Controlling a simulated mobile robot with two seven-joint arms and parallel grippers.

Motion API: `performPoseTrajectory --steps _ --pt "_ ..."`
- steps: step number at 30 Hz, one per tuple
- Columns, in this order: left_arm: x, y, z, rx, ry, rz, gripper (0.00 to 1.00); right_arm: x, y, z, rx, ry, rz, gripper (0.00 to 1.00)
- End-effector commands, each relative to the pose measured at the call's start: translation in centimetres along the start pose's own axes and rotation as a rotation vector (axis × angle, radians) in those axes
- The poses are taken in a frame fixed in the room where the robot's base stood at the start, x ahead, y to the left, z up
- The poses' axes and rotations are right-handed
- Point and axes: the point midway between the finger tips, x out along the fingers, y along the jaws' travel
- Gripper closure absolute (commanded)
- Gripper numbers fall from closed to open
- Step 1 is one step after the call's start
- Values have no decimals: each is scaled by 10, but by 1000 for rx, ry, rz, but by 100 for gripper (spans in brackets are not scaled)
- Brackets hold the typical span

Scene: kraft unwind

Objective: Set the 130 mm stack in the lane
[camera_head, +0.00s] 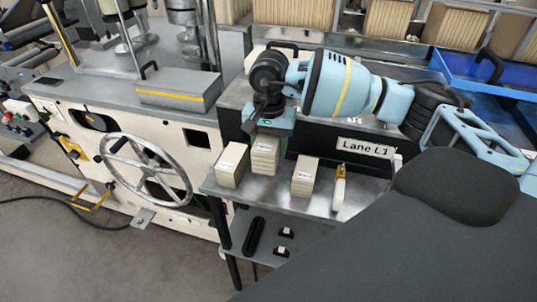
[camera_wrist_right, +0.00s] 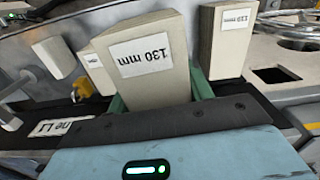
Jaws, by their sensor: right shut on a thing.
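The 130 mm stack (camera_wrist_right: 150,72) is a pale block with a white "130 mm" label, upside down in the right wrist view. My right gripper (camera_head: 268,134) is shut on it, with a green finger on each side. In the head view the held stack (camera_head: 265,156) is upright at the metal shelf's back left, between two other pale stacks. I cannot tell whether its base touches the shelf. The "Lane L1" sign (camera_head: 366,148) is on the dark panel behind the shelf. My left gripper is not in view.
One stack (camera_head: 232,165) stands close on the left, another (camera_head: 305,176) apart on the right. A small pale block with a yellow part (camera_head: 340,187) stands farther right. Bare shelf (camera_head: 272,190) shows in front. A machine with a handwheel (camera_head: 147,170) is at left.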

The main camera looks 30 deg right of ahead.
Motion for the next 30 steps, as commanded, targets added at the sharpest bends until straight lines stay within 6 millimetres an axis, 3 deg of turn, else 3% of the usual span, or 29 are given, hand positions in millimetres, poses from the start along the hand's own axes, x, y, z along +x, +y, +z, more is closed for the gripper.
performPoseTrajectory --steps 5,8,15,21,30 --pt "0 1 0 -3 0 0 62 -3 0 2 -10 1 -1 76" --pt "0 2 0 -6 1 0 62 0 0 15 -87 3 1 76" --pt "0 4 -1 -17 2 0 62 13 6 84 -514 8 5 76" --pt "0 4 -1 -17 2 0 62 18 17 125 -766 3 1 76" --pt "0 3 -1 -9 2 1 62 19 19 132 -812 2 -1 76"
